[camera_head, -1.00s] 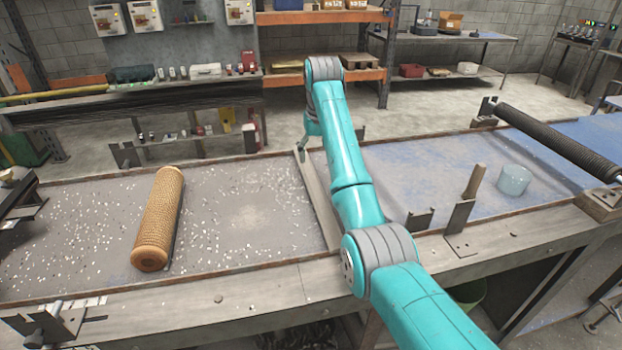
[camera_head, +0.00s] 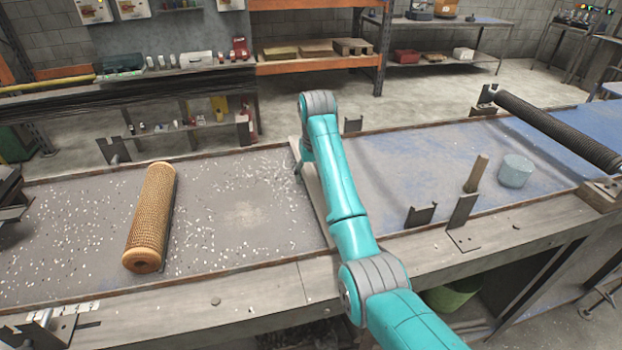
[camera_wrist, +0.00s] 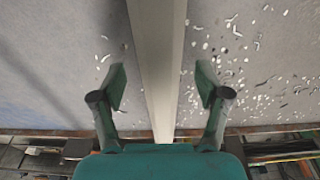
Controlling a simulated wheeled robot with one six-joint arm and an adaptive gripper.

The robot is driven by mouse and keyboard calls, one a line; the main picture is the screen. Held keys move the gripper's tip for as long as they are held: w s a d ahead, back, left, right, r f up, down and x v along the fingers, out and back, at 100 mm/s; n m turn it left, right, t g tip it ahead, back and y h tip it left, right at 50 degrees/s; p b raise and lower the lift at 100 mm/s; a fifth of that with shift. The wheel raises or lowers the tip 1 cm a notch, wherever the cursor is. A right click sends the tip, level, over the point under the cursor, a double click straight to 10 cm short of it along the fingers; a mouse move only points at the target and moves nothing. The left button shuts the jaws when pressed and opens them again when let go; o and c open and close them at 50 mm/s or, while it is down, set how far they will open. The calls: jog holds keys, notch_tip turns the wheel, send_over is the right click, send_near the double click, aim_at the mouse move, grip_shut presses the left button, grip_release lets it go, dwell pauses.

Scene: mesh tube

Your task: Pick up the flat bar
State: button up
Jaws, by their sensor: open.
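The flat bar (camera_head: 318,215) is a long, pale grey strip lying across the tabletop from the back edge toward the front. My arm hides part of it in the head view. In the wrist view the flat bar (camera_wrist: 158,60) runs up the middle of the picture, between the two fingers. My gripper (camera_wrist: 161,86) is open over the bar, one finger on each side, with a visible gap to the bar on both sides. In the head view the gripper is mostly hidden behind my arm. The height of the fingertips above the table is hard to tell.
An orange-brown mesh tube (camera_head: 150,215) lies left of the bar among scattered pale chips. To the right stand metal brackets, an upright wooden piece (camera_head: 476,173), a pale blue cylinder (camera_head: 515,171) and a dark ribbed roller (camera_head: 557,130). A low rim edges the table.

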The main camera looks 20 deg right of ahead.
grip_shut()
jog(key=shift+r, duration=0.1)
dwell(0.3)
